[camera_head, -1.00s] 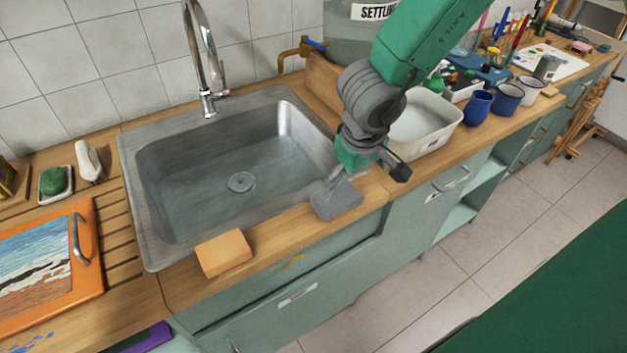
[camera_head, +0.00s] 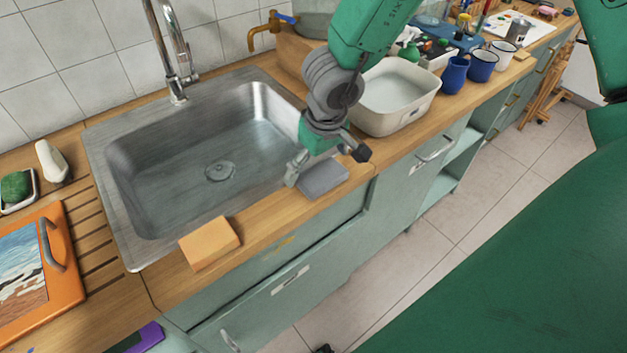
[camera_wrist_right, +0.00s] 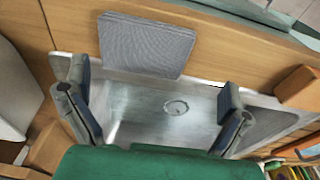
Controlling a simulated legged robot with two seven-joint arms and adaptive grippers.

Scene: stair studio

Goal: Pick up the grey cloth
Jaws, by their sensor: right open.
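The grey cloth (camera_head: 323,180) lies folded flat on the wooden counter's front edge, just right of the sink. It also shows as a ribbed grey square in the right wrist view (camera_wrist_right: 146,45). My right gripper (camera_head: 326,160) is open and empty beside the cloth's sink-side edge. In the right wrist view its two fingers (camera_wrist_right: 155,88) are spread wide, with the cloth ahead of them and the sink showing between them. I cannot tell the exact height of the fingers above the counter. My left gripper is not in view.
The steel sink (camera_head: 215,165) with its tap (camera_head: 175,60) is left of my right gripper. An orange sponge block (camera_head: 210,244) lies on the front ledge. A white basin (camera_head: 395,97) stands close to the right, with blue mugs (camera_head: 454,75) beyond.

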